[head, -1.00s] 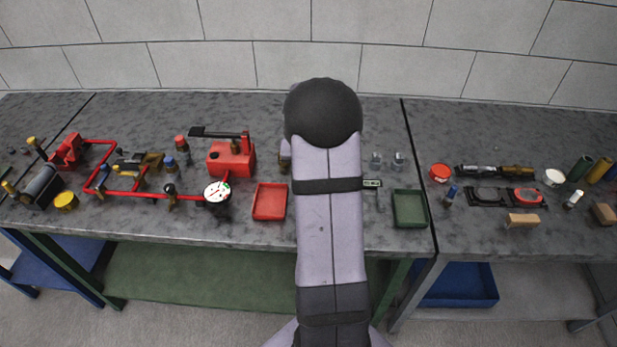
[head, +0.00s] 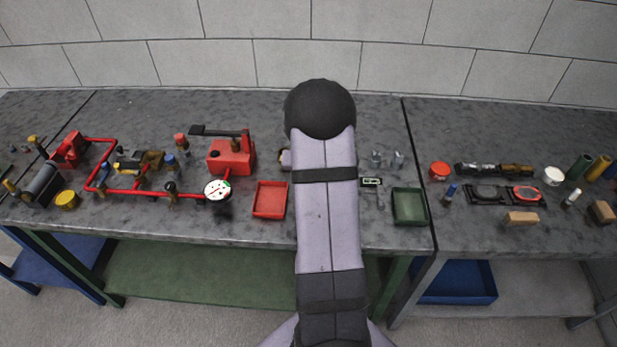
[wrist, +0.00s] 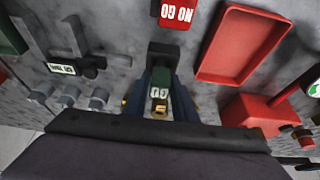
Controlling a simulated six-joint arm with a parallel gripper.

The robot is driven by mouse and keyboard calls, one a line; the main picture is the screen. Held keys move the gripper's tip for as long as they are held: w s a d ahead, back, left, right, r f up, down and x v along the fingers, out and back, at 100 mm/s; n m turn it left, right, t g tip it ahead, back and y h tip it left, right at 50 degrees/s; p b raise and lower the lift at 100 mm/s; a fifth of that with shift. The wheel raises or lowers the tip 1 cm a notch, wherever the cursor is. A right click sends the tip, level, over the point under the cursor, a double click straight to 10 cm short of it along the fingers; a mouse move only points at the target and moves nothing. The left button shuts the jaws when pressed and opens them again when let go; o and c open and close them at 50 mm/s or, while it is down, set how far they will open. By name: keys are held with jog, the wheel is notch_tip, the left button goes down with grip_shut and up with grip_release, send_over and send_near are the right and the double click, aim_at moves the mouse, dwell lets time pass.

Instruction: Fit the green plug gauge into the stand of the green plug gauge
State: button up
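The green plug gauge (wrist: 159,81), with a white GO label and a brass-coloured end, is between the fingers of my gripper (wrist: 161,88) in the wrist view. The dark fingers lie close along both sides and appear shut on it. A black block (wrist: 164,49) shows just beyond the gauge. I cannot tell whether it is the stand or whether the gauge touches it. In the head view my own arm hides the gripper, the gauge and the stand area.
A red NO GO piece (wrist: 176,13) lies beyond the black block. The red tray (head: 269,200) and green tray (head: 409,207) flank my arm. A small black sign (wrist: 75,68) and several grey metal pieces (wrist: 70,96) are nearby. The red pump part (head: 230,157) stands at the left.

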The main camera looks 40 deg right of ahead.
jog(key=shift+o, duration=1.1)
jog(key=shift+r, duration=0.15)
jog(key=shift+r, duration=0.15)
jog(key=b+v, duration=0.2)
jog(key=v, duration=1)
